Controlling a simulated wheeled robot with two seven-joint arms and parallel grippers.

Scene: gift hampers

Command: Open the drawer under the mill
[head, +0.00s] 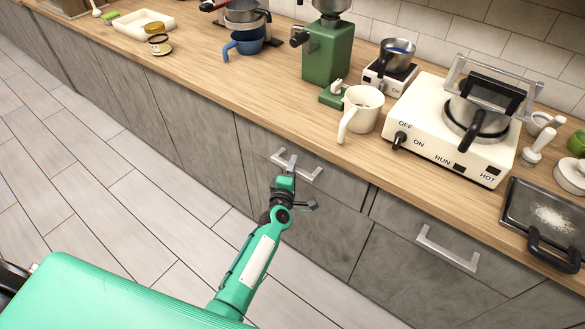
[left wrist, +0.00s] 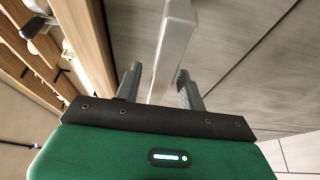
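The green mill (head: 328,52) stands on the counter. Below it, the grey drawer (head: 338,186) looks shut, its front flush with the cabinet. Its metal bar handle (head: 308,173) runs across the front, partly hidden by my left gripper (head: 289,167). In the left wrist view, the handle (left wrist: 172,45) passes between the two fingers of my left gripper (left wrist: 160,88). Gaps show on both sides of the bar, so the fingers look open around it and not closed on it. My right gripper is not in view.
Another drawer handle (head: 447,250) is to the right. A white mug (head: 362,108) stands near the counter edge above the drawer. A white burner unit (head: 450,125) and a dark tray (head: 545,215) are further right. The tiled floor (head: 120,190) in front is clear.

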